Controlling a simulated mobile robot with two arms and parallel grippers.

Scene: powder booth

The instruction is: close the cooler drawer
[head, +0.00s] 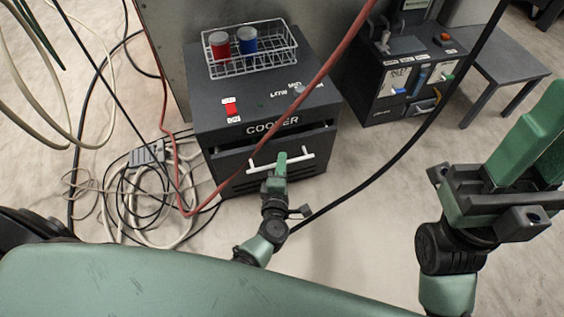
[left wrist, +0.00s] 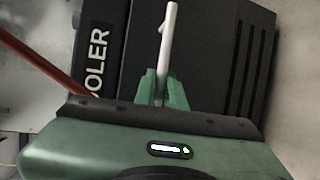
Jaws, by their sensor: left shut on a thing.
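The cooler (head: 262,105) is a dark grey box with a COOLER label, and its dark drawer front (head: 229,167) faces me below the label. A white bar handle (head: 300,157) runs across the drawer front. My left gripper (head: 281,160) is shut on the handle, and its green fingers (left wrist: 160,88) hide part of the bar. In the left wrist view the handle (left wrist: 168,40) stands up from between the fingers. I cannot tell how far out the drawer is. My right gripper (head: 535,130) is raised at the right, away from the cooler; I see nothing in it.
A wire basket (head: 268,68) with a red can (head: 219,45) and a blue can (head: 247,40) stands on the cooler. A red hose (head: 325,68) crosses in front of it. Loose cables (head: 150,200) lie left on the floor. A dark machine (head: 400,75) stands at right.

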